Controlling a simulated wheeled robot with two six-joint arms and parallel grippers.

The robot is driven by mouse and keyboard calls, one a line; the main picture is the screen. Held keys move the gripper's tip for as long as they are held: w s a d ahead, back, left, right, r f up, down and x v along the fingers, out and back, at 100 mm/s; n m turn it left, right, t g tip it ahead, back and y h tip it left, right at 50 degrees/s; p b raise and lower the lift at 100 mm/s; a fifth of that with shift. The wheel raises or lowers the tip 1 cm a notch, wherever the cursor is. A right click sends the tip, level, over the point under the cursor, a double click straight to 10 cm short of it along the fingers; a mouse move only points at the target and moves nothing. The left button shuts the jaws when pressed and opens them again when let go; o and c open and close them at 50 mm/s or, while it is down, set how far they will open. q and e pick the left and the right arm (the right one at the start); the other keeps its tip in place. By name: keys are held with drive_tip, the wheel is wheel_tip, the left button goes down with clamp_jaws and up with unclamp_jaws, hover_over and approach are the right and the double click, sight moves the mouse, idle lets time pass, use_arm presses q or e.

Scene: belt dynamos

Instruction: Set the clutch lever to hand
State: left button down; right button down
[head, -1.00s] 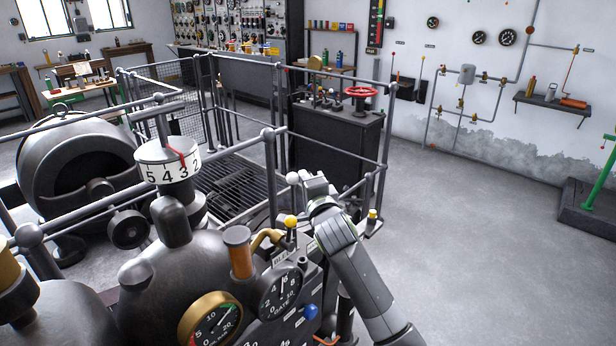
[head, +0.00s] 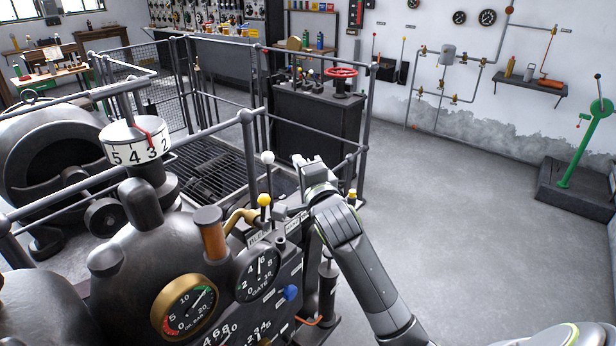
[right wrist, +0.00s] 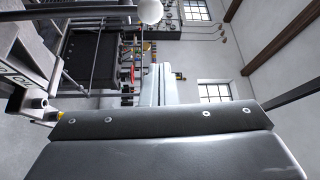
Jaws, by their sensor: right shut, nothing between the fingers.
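A lever with a white ball knob (head: 267,157) stands upright at the machine's panel, beside a shorter yellow-knobbed lever (head: 264,200). I cannot read a clutch or hand label, so which lever is the clutch lever is unclear. My right gripper (head: 302,162) is shut and empty, just right of the white knob, with a small gap between them in the picture. In the right wrist view the shut fingers (right wrist: 155,85) point away from the camera, and a white ball (right wrist: 150,12) shows at the top edge. My left gripper is not in view.
Gauges such as the brass-rimmed dial (head: 184,307) and a blue knob (head: 290,293) sit on the machine. Railings (head: 366,130) stand behind my right gripper. A green lever stand (head: 578,150) is at the far right. The floor between is clear.

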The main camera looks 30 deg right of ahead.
drive_tip(key=s, duration=0.3)
drive_tip(key=shift+s+d+f+b, duration=0.15)
drive_tip(key=shift+s+f+b, duration=0.15)
drive_tip(key=shift+b, duration=0.05)
drive_tip(key=shift+d, duration=0.1)
